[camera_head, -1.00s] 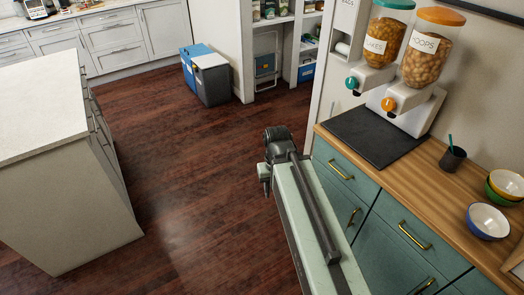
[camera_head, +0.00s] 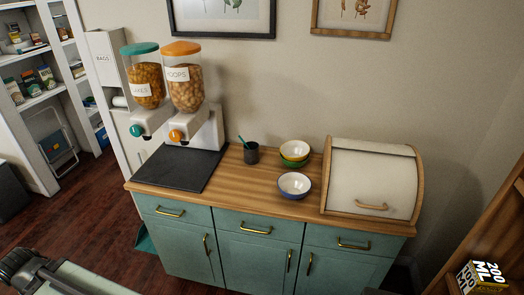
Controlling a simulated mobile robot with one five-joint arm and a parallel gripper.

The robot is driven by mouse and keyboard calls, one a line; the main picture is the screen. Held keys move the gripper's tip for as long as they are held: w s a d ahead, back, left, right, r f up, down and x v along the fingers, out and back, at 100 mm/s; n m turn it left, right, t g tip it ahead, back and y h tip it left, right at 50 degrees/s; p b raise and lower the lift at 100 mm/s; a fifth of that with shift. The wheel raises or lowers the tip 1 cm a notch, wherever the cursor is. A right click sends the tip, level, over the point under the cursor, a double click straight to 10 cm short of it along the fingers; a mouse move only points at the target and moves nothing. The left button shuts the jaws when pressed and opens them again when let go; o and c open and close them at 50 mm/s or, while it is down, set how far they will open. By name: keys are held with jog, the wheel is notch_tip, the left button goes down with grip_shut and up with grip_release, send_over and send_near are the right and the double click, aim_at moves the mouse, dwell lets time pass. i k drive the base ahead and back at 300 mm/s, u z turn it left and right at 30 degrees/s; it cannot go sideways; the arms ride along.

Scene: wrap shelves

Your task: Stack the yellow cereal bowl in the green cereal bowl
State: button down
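The yellow bowl (camera_head: 295,147) with a white inside sits on the wooden counter's middle, resting in or on the green bowl (camera_head: 293,162), whose rim shows beneath it. How deep it nests is hard to tell. A blue bowl (camera_head: 294,186) with a white inside stands apart, just in front of them. Part of my arm shows at the bottom left corner, well away from the bowls. My gripper's fingers are not visible.
The wooden counter (camera_head: 235,195) holds a dark mat (camera_head: 183,168) under two cereal dispensers (camera_head: 165,92), a dark cup (camera_head: 251,153) with a teal stick, and a white bread box (camera_head: 372,180) right of the bowls.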

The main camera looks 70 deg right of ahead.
aim_at(293, 151)
jog(key=u, duration=1.75)
jog(key=k, duration=0.45)
jog(key=z, duration=2.25)
